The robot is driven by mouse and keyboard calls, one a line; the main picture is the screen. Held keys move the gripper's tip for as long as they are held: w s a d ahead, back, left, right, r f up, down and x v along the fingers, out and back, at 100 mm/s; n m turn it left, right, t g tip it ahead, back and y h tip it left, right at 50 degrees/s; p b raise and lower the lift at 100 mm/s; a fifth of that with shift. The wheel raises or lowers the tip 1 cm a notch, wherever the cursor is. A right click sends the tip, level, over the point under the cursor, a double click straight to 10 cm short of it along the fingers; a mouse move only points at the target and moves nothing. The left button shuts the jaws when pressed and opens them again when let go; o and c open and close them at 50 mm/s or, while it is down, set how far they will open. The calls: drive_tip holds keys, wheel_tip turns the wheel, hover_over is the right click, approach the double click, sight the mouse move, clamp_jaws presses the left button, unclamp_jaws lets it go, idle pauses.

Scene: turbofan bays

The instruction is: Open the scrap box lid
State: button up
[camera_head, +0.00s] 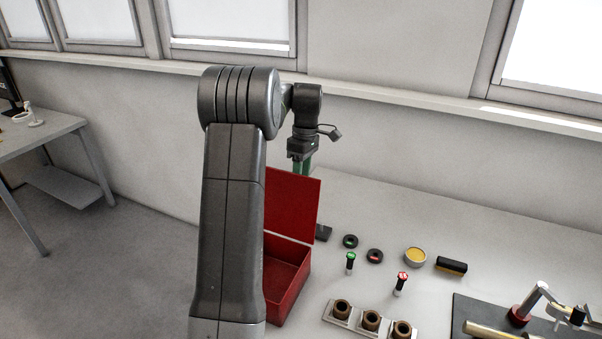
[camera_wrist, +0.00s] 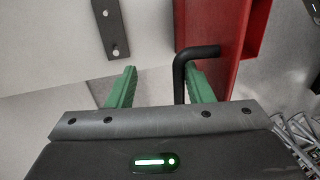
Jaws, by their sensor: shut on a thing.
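The red scrap box (camera_head: 291,297) stands on the bench, partly hidden behind my arm. Its red lid (camera_head: 293,203) stands up, about upright, and the inside of the box shows. My gripper (camera_head: 302,166) is at the top edge of the lid, its green fingers pointing down. In the wrist view my gripper (camera_wrist: 160,82) has the black bent lid handle (camera_wrist: 181,75) between its fingers, close against the right one. The red lid (camera_wrist: 216,35) runs beside the right finger. The jaws are shut on the handle.
Right of the box lie dark rings (camera_head: 350,241), a yellow-filled dish (camera_head: 415,257), a black-and-yellow block (camera_head: 451,266), green- and red-topped pieces, and a holder with brown cups (camera_head: 371,320). A wall with windows stands behind. The bench's back right is clear.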

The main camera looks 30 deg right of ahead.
drive_tip(key=shift+w+d+r, duration=0.1)
drive_tip(key=shift+r, duration=0.05)
drive_tip(key=v, duration=1.3)
drive_tip(key=shift+r+b, duration=0.3)
drive_tip(key=shift+b, duration=0.05)
drive_tip(key=shift+f, duration=0.15)
drive_tip(key=x, duration=1.1)
